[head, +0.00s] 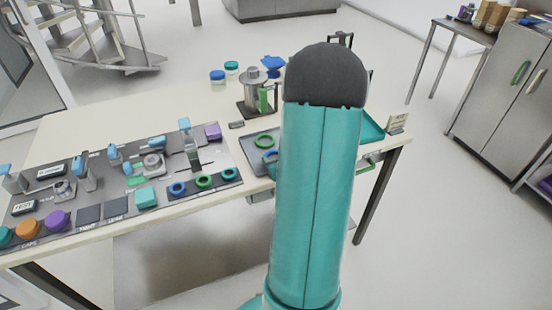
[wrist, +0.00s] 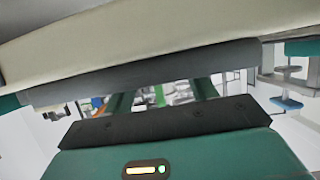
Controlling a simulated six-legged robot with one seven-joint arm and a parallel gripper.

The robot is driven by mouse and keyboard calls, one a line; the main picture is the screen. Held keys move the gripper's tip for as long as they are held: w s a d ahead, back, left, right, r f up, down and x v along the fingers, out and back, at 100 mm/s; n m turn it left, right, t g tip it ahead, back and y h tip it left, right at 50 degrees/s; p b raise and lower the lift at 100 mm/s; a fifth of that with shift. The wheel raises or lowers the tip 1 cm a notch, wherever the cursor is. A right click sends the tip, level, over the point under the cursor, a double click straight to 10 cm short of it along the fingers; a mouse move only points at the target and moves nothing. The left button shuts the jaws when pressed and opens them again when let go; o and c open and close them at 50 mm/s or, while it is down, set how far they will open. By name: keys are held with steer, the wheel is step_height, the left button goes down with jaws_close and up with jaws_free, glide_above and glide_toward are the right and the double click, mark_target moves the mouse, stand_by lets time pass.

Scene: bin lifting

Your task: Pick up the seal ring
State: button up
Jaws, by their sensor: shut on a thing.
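Three seal rings lie in a row on the grey panel: a blue one (head: 178,188), a green one (head: 203,181) and a teal one (head: 229,174). A larger green ring (head: 264,141) lies on the grey tray, with a blue ring (head: 270,156) below it, partly covered by my arm. My arm hides my gripper in the head view. In the wrist view my gripper (wrist: 162,96) shows two teal fingers behind a dark edge. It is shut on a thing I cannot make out. A green strip shows between the fingers; I cannot tell if it is held.
A pale table (head: 90,123) carries the grey panel (head: 112,190) with several parts. A metal press (head: 254,92) and jars stand behind the grey tray (head: 252,151). A teal tray (head: 373,129) sits right of my arm. A pale edge (wrist: 130,45) crosses the wrist view closely.

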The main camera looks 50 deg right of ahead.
steer(key=shift+r, duration=0.15)
steer(key=shift+r, duration=0.55)
steer(key=s+d+r, duration=0.7)
steer(key=s+r, duration=0.4)
steer(key=s, duration=0.1)
steer(key=shift+r, duration=0.3)
